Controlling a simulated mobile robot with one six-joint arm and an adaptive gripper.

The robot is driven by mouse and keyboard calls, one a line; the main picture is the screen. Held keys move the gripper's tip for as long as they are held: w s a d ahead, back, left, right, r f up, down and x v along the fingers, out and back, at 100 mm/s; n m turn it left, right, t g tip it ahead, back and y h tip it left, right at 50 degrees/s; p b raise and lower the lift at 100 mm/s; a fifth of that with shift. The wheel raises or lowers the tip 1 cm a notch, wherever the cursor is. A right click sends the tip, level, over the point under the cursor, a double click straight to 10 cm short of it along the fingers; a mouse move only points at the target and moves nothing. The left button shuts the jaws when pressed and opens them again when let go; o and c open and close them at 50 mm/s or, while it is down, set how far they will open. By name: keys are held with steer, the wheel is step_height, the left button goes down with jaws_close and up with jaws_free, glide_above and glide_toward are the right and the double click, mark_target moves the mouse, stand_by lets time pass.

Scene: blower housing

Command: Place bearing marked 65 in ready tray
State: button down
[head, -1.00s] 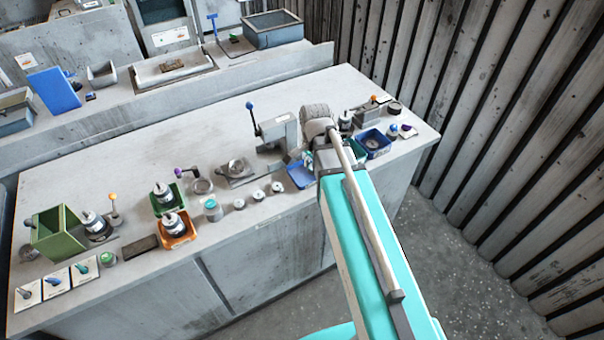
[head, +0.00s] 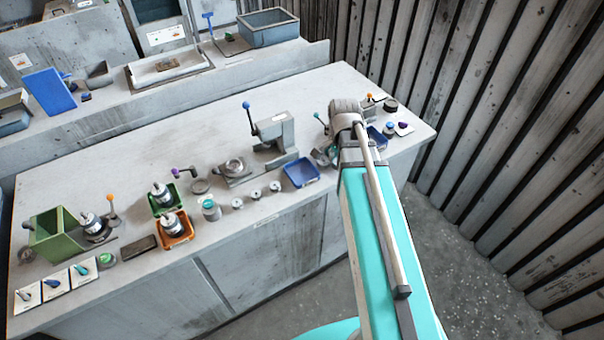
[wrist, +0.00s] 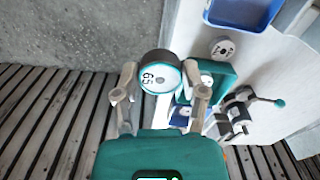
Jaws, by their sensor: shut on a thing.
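In the wrist view my gripper (wrist: 162,95) is shut on the bearing marked 65 (wrist: 160,80), a pale round face with a dark rim. The bearing is between the two fingers, its number facing the camera. Right of it in the wrist view is a teal-green tray (wrist: 229,72) with a pale round part inside. A blue tray (wrist: 243,14) is at the top right; it also shows in the head view (head: 301,174). I cannot read which tray is the ready one.
A round part with a number (wrist: 223,48) lies between the blue and teal trays. A clamp-like fixture with a teal-tipped lever (wrist: 238,115) stands right of the gripper. A press-like stand (head: 272,135), a green tray (head: 153,207) and an orange tray (head: 163,241) are further left.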

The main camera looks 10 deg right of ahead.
steer(key=shift+d, duration=0.3)
steer(key=w+a+f+b, duration=0.8)
steer(key=w, duration=0.1)
steer(key=shift+a, duration=0.2)
steer(key=shift+w+a+f+b, duration=0.3)
steer(key=shift+a+f+b, duration=0.1)
steer(key=shift+f+b, duration=0.15)
